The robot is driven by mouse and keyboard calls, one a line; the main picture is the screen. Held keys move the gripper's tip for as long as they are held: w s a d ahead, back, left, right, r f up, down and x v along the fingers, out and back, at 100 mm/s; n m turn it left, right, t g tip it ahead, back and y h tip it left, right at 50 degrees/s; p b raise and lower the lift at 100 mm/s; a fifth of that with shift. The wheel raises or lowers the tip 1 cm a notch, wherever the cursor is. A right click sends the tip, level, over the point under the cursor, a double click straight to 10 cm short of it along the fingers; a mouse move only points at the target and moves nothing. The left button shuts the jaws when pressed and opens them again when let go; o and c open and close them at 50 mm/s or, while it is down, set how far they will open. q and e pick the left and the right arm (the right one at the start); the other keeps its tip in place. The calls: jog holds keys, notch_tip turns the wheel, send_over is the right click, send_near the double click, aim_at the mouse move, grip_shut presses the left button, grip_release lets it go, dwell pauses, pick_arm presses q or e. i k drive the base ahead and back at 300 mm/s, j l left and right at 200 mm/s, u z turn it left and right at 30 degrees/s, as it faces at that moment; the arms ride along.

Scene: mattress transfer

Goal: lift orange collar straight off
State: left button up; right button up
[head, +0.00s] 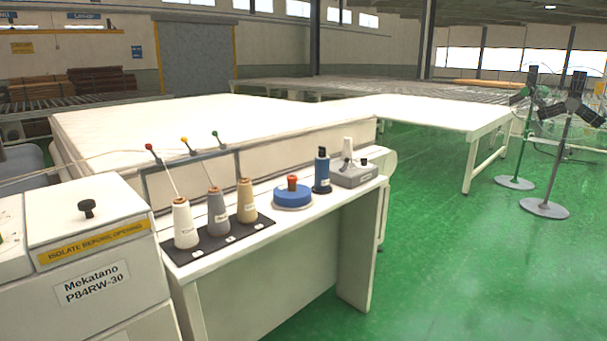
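An orange collar-like piece (292,181) sits upright on top of a round blue disc (293,199) with a pale lower rim. The disc rests on the narrow white table (290,235), right of the thread cones and left of a dark blue bottle-shaped item (322,172). How the collar is seated on the disc is too small to tell. Neither of my grippers is in view.
Three thread cones, white (184,225), grey (217,212) and tan (246,203), stand on a black mat. A grey device (354,176) is at the table's right end. A white machine cabinet (90,240) stands left. A mattress (190,120) lies behind.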

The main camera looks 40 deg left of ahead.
aim_at(290, 180)
jog(key=i+u, duration=0.35)
jog(key=i+l+u, duration=0.35)
jog(key=i, duration=0.2)
jog(key=i+u, duration=0.25)
jog(key=u, duration=0.2)
jog(key=i+l+u, duration=0.2)
jog(key=u, duration=0.25)
jog(key=i+l+u, duration=0.25)
jog(key=u, duration=0.2)
jog(key=i+l+u, duration=0.25)
jog(key=u, duration=0.15)
jog(key=l, duration=0.05)
